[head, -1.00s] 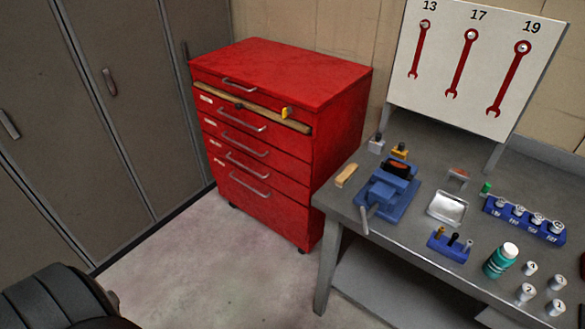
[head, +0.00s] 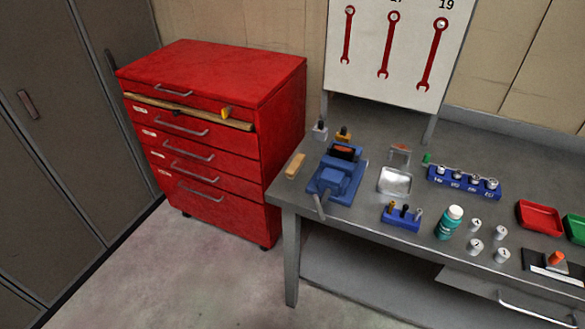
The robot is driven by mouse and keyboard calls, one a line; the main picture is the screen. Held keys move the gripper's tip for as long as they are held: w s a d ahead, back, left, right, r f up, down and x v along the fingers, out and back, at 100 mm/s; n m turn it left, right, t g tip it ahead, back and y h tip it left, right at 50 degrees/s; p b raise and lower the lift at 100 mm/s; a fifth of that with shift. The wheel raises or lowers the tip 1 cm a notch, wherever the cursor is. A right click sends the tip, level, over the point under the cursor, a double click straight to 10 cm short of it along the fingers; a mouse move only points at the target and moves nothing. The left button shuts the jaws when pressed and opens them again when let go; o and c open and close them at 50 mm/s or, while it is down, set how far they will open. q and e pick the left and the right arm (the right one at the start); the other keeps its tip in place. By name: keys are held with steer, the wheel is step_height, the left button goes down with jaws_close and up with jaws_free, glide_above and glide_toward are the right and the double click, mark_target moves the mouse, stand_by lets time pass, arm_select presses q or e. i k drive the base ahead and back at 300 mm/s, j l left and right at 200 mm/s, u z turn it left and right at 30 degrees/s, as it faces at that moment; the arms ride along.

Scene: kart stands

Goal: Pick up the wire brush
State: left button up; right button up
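A tan, wooden-looking bar (head: 295,166) lies near the left end of the grey workbench (head: 430,150), left of the blue vise (head: 337,178). It may be the wire brush; bristles are too small to make out. Neither of my grippers shows in the head view.
A silver tray (head: 395,181), blue holders, a teal bottle (head: 449,222), several small cylinders and a red tray (head: 539,217) occupy the bench. Floor in front of the cabinet is clear.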

mark_target(296, 163)
steer(key=i+l+u, duration=0.15)
steer(key=l+u, duration=0.15)
steer(key=i+l+u, duration=0.1)
steer(key=l+u, duration=0.55)
steer(key=i+l, duration=0.05)
steer(key=l, duration=0.05)
